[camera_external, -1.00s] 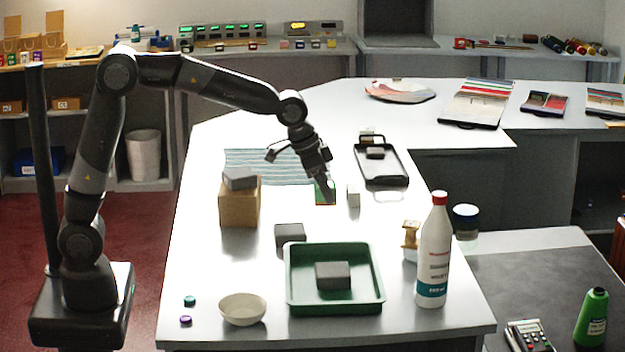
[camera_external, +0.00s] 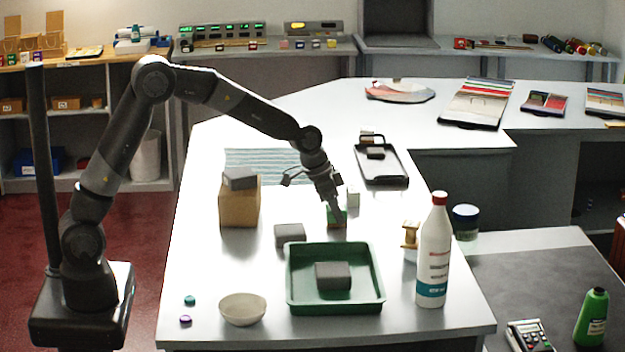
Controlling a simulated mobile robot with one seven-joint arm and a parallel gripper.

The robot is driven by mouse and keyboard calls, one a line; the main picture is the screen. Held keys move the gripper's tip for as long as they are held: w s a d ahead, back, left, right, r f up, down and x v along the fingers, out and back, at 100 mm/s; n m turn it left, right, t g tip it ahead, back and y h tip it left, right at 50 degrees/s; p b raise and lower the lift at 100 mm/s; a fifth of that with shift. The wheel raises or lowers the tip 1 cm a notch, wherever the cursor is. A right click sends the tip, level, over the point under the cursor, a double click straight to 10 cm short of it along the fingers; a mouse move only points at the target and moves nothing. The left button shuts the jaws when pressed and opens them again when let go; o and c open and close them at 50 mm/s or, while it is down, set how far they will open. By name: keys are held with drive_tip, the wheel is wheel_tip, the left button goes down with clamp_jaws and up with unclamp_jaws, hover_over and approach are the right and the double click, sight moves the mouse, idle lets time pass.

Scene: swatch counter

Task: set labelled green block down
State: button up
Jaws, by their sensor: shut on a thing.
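A green block (camera_external: 329,216) is partly hidden behind my gripper (camera_external: 337,212), which is shut on it. They are over the white counter, behind the green tray and in front of a small white block (camera_external: 352,196). A label cannot be made out at this size. I cannot tell whether the block touches the counter. The green tray (camera_external: 372,305) stands in front with a dark grey block (camera_external: 333,276) in it.
Another grey block (camera_external: 290,235) lies behind the tray's left corner. A cardboard box (camera_external: 240,205) with a grey block on top stands left. A white bottle (camera_external: 433,250), a wooden stamp-like piece (camera_external: 410,235) and a black tray (camera_external: 383,180) are to the right. A bowl (camera_external: 242,309) is front left.

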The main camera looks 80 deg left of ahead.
drive_tip(key=shift+f, duration=0.25)
drive_tip(key=o, duration=1)
drive_tip(key=s+d+r, duration=0.2)
drive_tip(key=s+r, duration=0.4)
drive_tip(key=r, duration=0.2)
drive_tip(key=s+d+r, duration=0.3)
drive_tip(key=s+r, duration=0.3)
drive_tip(key=r, duration=0.1)
drive_tip(key=shift+t, duration=0.6)
drive_tip(key=s+d, duration=0.2)
drive_tip(key=s, duration=0.7)
drive_tip(key=s+d+f, duration=0.1)
drive_tip(key=s+d, duration=0.2)
drive_tip(key=s, duration=0.6)
drive_tip(key=s+d+f, duration=0.1)
drive_tip(key=s+d, duration=0.2)
drive_tip(key=s, duration=0.6)
drive_tip(key=shift+s+d, duration=0.25)
